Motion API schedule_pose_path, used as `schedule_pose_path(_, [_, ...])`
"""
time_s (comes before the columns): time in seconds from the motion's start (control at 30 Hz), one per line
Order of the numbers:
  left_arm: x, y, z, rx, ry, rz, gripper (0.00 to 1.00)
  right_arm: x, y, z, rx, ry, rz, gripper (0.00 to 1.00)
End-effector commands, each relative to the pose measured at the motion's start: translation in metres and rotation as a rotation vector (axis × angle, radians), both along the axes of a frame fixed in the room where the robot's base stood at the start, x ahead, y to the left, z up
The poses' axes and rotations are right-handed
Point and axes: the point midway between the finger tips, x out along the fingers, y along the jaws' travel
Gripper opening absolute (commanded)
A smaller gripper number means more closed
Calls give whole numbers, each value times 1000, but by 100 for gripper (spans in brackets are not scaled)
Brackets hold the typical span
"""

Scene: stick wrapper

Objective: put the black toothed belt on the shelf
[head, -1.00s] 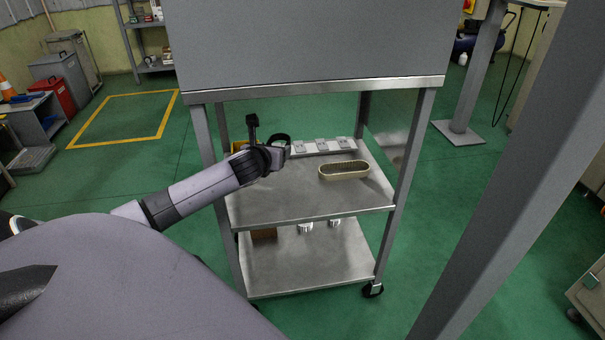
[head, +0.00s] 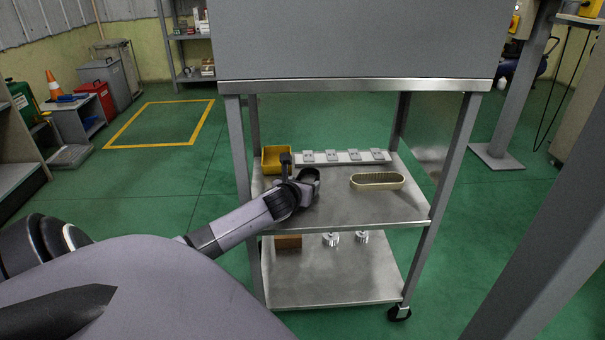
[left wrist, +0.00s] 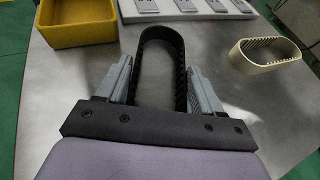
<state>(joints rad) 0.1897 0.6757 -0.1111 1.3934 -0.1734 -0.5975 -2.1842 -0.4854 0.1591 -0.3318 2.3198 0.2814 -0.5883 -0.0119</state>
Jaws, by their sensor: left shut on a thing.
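The black toothed belt (left wrist: 162,38) is an upright-looking loop between the fingers of my left gripper (left wrist: 156,70), teeth on its inner side. My left gripper is shut on it. In the head view the belt (head: 311,173) shows small and dark at the gripper's tip, over the left part of the cart's middle metal shelf (head: 350,212). I cannot tell whether the belt touches that shelf. My right gripper is not in view.
On the same shelf, a yellow bin (head: 271,163) stands at the back left, a grey strip with several plates (head: 343,157) along the back, and a cream toothed belt (head: 377,181) at right. The shelf's front middle is clear. A large grey panel (head: 360,40) stands above.

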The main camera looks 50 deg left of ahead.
Motion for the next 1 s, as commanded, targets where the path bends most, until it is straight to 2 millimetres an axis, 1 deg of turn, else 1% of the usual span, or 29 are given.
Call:
schedule_pose_path(0.13, [0, 0, -2, 1, 0, 0, 37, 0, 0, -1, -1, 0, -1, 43])
schedule_pose_path(0.17, [0, 0, -2, 1, 0, 0, 73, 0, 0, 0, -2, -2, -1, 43])
schedule_pose_path(0.2, [0, 0, -1, 1, 0, 0, 86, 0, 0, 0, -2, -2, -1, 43])
schedule_pose_path(0.23, [0, 0, -1, 1, 0, 0, 92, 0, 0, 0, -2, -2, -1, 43])
schedule_pose_path(0.47, [0, 0, -1, 0, -1, 0, 92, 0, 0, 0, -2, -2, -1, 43])
schedule_pose_path(0.57, [0, 0, 2, -1, -2, -1, 92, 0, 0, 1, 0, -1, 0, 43])
schedule_pose_path(0.63, [-3, -2, 4, 1, 1, -2, 92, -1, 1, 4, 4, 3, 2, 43])
schedule_pose_path(0.77, [-15, -8, 11, 1, 2, -3, 92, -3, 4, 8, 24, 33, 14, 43])
schedule_pose_path(0.83, [-23, -12, 15, 3, 2, -2, 92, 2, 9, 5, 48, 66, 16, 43])
schedule_pose_path(1.0, [-42, -23, 24, 2, 2, -2, 92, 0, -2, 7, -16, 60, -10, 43])
